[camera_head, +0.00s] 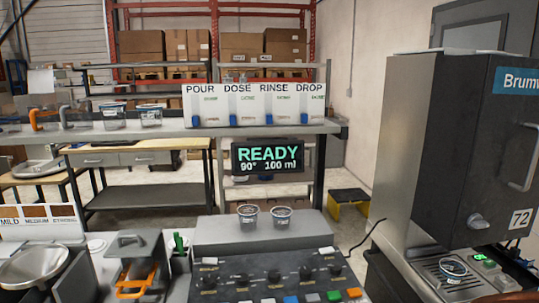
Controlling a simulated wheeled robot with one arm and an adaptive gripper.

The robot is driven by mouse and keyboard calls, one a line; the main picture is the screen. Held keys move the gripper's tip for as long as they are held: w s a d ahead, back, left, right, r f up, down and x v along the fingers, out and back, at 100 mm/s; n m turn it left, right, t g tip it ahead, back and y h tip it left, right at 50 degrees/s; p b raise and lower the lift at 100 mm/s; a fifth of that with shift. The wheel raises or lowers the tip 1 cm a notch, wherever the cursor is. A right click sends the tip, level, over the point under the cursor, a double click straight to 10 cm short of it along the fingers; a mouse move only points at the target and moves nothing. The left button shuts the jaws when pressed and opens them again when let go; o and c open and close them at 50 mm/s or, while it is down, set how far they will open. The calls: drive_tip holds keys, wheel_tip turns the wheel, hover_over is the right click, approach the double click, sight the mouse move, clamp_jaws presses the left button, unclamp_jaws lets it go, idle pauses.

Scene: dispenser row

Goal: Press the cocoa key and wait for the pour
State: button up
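A dark control panel (262,274) at the bottom centre has a row of knobs and a row of coloured keys along its front edge. I see a blue key (291,299), a grey key (312,297), a green key (333,295) and an orange key (354,293). No label is readable, so I cannot tell which is cocoa. A screen (267,157) above reads READY, 90°, 100 ml. At the right, a dark dispenser (472,150) marked 72 stands over a drip tray with a cup (453,269) on it. No pour shows. My gripper is not in view.
Two cups (248,218) (281,216) stand on the grey ledge behind the panel. A shelf (160,133) holds more cups and a POUR, DOSE, RINSE, DROP board (254,104). An orange-handled device (136,270) and a metal bowl (33,266) are at lower left.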

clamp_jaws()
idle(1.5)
